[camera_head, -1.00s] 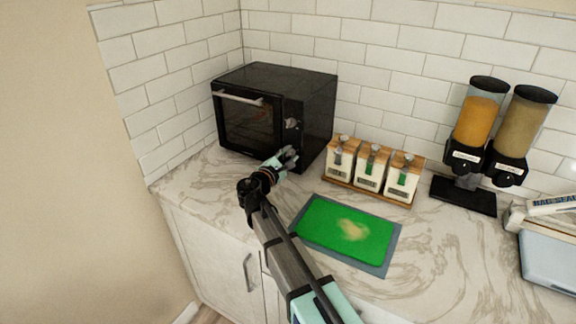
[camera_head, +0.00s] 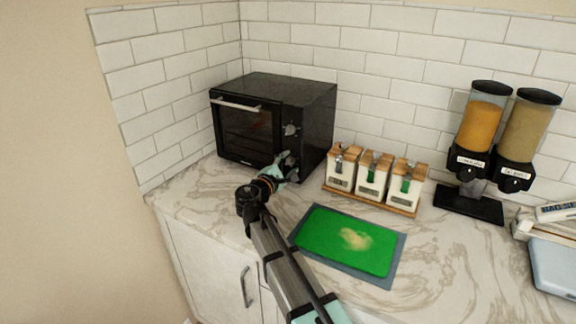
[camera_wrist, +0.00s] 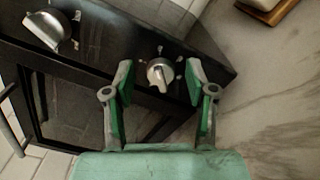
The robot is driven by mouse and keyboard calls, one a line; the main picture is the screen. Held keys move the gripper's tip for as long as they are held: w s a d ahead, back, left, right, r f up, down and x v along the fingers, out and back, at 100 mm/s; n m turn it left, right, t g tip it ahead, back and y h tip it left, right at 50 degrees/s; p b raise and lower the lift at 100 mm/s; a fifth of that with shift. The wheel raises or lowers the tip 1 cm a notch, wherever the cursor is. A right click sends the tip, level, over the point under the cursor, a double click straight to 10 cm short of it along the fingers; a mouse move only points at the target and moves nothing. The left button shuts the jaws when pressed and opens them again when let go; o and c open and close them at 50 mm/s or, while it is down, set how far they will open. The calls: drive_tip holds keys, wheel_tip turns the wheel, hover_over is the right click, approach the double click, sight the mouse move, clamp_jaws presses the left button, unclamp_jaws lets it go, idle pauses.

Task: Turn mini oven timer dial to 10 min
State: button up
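The black mini oven (camera_head: 245,125) stands on the counter in the corner, its front panel facing my arm. In the wrist view, a silver dial (camera_wrist: 161,73) with small marks around it sits between my open fingertips. A second, larger-looking silver knob (camera_wrist: 47,29) is at the upper left of the panel; it also shows in the head view (camera_head: 291,130). I cannot read which dial is the timer. My gripper (camera_wrist: 160,82) is open, its green pads on either side of the lower dial, apparently not touching it. In the head view, my gripper (camera_head: 285,164) covers the lower dial.
Several wood-lidded canisters (camera_head: 371,178) stand on a wooden tray right of the oven. A green cutting board (camera_head: 340,240) lies on the counter in front. Two dispensers (camera_head: 487,145) stand at the right. A tiled wall is behind.

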drive_tip(key=v, duration=1.2)
